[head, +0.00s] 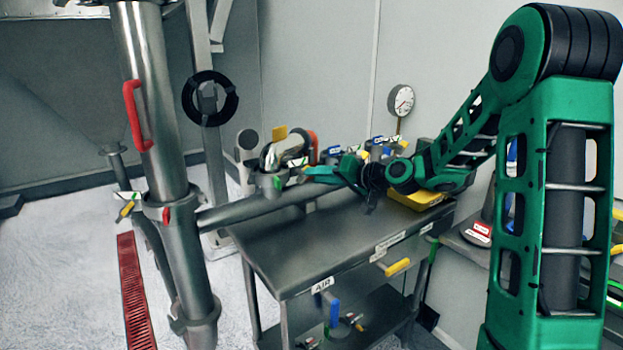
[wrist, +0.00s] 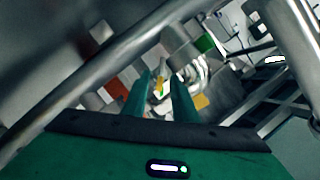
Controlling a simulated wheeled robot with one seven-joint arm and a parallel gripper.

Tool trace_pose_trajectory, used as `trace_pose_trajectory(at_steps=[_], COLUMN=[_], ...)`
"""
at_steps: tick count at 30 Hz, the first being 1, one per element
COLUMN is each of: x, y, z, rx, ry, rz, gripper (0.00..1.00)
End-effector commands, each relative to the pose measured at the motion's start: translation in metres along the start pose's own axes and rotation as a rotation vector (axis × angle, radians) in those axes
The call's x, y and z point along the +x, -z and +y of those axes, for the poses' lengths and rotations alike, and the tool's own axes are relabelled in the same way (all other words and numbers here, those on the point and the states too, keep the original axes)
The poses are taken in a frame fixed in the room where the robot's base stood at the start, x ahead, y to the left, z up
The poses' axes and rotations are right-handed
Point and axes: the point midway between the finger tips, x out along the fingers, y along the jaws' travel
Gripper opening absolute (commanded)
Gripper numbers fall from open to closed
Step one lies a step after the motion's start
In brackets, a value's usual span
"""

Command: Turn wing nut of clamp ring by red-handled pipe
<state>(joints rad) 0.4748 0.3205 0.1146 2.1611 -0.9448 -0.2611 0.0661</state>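The steel pipe (head: 160,100) with a red handle (head: 137,115) stands upright at the left of the head view. A clamp ring (head: 178,205) goes around it below the handle. A small yellow wing nut (head: 126,210) with green and white parts sticks out at the ring's left side. My gripper (head: 308,174) is over the steel table, well to the right of this pipe, pointing left. In the wrist view, my gripper (wrist: 161,80) is open, its two green fingers apart. A small yellow and green part shows between them, beyond; I cannot tell which clamp it belongs to.
A slanting pipe (head: 240,207) runs from the upright pipe over the steel table (head: 300,255). Fittings and valves (head: 285,150) crowd the table's back, close to my gripper. A gauge (head: 400,101) stands behind. A red floor grate (head: 134,290) lies at left.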

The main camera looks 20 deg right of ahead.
Motion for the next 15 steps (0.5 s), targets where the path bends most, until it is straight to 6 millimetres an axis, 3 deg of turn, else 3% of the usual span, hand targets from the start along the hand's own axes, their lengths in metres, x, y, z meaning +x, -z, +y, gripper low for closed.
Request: trace_pose_trajectory(at_steps=[6,15], x=[0.022,0.026], y=[-0.001,0.0], z=[0.0,0.0], rx=[-0.001,-0.001], ry=[0.0,-0.001], rz=[-0.002,-0.001], gripper=[0.26,0.26])
